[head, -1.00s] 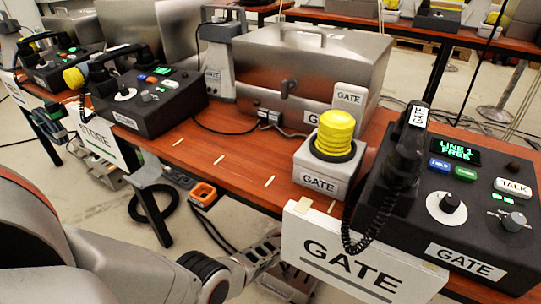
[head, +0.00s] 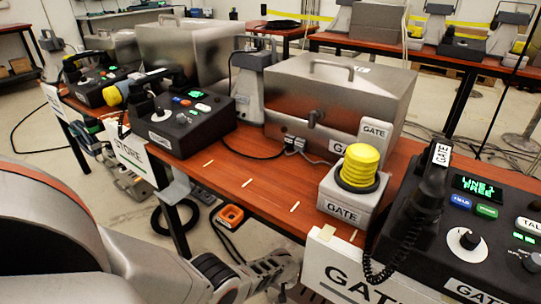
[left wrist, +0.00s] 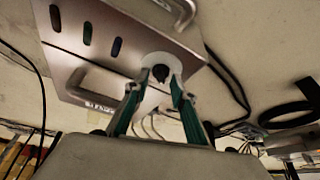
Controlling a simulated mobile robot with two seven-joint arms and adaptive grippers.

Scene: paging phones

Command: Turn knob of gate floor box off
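The gate floor box (left wrist: 100,52) is a metal box with a handle and several dark slots, seen close and tilted in the left wrist view. Its dark knob (left wrist: 160,73) sits on a white disc. My left gripper (left wrist: 157,88) is open, its two teal-edged fingers pointing at the disc with the knob between their tips. I cannot tell whether they touch it. In the head view my left arm reaches low in front of the table, and its fingertips are hidden behind the GATE sign (head: 345,272). My right gripper is not in view.
Above is the red-brown table (head: 250,185) with a GATE phone (head: 465,225), a yellow-topped GATE unit (head: 361,168) and a metal case (head: 335,100). The STORE phone (head: 180,120) stands left. A cable (left wrist: 228,78) runs beside the floor box.

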